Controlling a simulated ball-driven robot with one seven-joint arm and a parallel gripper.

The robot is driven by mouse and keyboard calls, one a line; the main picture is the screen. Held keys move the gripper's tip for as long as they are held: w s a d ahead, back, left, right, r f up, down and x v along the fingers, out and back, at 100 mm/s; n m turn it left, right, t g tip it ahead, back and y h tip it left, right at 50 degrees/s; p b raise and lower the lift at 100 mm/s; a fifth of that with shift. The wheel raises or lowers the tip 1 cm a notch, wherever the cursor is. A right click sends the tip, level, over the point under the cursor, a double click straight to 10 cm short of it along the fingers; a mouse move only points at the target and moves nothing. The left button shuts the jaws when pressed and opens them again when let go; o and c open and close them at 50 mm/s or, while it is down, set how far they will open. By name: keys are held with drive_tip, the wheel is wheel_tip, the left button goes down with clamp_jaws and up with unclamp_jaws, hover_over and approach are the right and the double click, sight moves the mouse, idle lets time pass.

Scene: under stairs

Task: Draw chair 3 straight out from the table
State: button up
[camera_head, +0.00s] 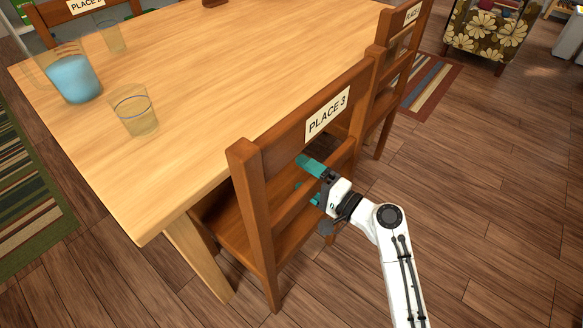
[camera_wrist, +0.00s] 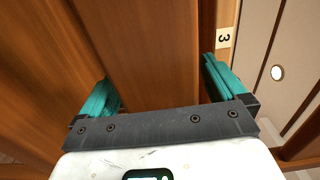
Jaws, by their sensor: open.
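Chair 3 (camera_head: 262,190) is a brown wooden chair with a white "PLACE 3" label (camera_head: 327,116) on its top rail. It stands at the near side of the light wooden table (camera_head: 230,60), its seat partly under the top. My gripper (camera_head: 306,176) is at the chair's back, below the label, with its teal fingers apart. In the wrist view the open fingers (camera_wrist: 160,88) stand on either side of a brown wooden part of the chair (camera_wrist: 150,50). I cannot tell whether they touch it. Part of the label, with a "3" (camera_wrist: 223,38), shows beyond the right finger.
A jug of blue liquid (camera_head: 73,78) and two glasses (camera_head: 134,110) (camera_head: 110,36) stand on the table. Another labelled chair (camera_head: 402,55) is close behind chair 3. A flowered armchair (camera_head: 487,32) stands at the back right. The wooden floor on the right (camera_head: 480,200) is clear.

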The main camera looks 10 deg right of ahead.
drive_tip(key=v, duration=1.1)
drive_tip(key=shift+p, duration=0.3)
drive_tip(key=shift+s+d, duration=0.1)
